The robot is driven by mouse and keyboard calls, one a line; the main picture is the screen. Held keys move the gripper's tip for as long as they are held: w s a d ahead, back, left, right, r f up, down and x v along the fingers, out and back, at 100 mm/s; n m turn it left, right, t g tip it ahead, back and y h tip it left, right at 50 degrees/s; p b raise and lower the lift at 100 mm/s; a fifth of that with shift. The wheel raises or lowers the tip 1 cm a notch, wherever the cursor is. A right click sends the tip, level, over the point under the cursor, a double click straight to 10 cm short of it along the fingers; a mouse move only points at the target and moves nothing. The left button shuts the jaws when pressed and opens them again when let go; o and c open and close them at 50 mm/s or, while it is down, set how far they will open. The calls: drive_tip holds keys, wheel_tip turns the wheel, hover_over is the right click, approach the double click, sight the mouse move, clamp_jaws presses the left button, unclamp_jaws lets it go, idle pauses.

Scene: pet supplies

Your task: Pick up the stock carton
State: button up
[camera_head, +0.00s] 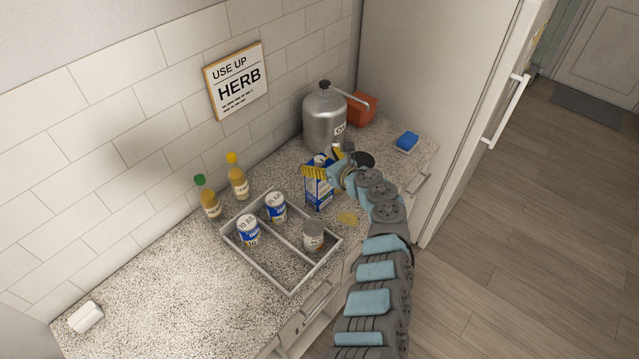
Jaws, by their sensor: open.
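The stock carton (318,193), blue and white with a yellow band near its top, stands upright on the speckled counter (165,290), right of the divided tray. My arm reaches in from the lower right. My gripper (336,165) is open at the upper right side of the carton. Its fingers are small and partly overlap the carton's top in this view, so I cannot tell whether they touch it.
The divided tray (262,272) holds several cans. Two bottles (239,182) stand behind it. A steel canister (324,121) and orange container (362,107) stand at the back. A blue sponge (407,140) lies right. The counter's left part is mostly clear.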

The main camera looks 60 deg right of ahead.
idle(0.3)
drive_tip(key=shift+w, duration=0.1)
drive_tip(key=c, duration=1.1)
drive_tip(key=shift+c, duration=0.3)
